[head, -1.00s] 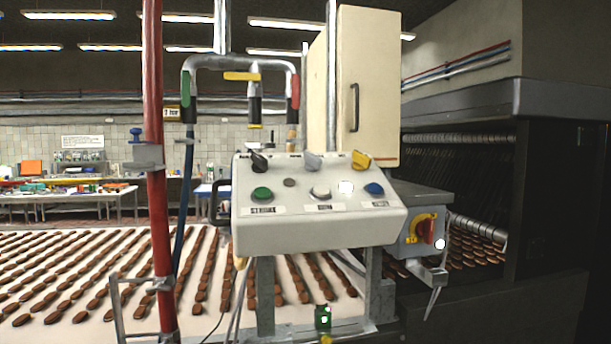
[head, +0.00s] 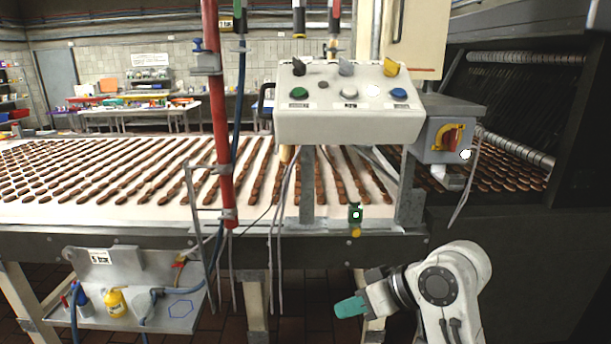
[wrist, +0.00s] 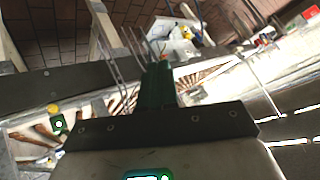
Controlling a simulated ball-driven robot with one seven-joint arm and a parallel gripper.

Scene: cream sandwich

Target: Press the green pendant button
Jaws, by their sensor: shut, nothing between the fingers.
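A light grey control box (head: 345,125) stands above the conveyor in the head view. A round green button (head: 299,92) is at the left of its sloped face, with a white and a blue button to the right. Lower down, a small green unit (head: 355,214) with a bright white spot sits at the conveyor's front edge, a yellow part below it. This green unit also shows in the wrist view (wrist: 58,124). My gripper (head: 350,307), with teal fingers, is below and in front of the conveyor, apart from box and unit. Its shut, empty fingers show in the wrist view (wrist: 158,85).
A red vertical pipe (head: 217,120) stands left of the control box. A grey switch box with a red knob (head: 452,138) is at its right, beside the dark oven. Biscuit rows cover the conveyor (head: 120,208). A metal shelf with bottles (head: 180,310) hangs at the lower left.

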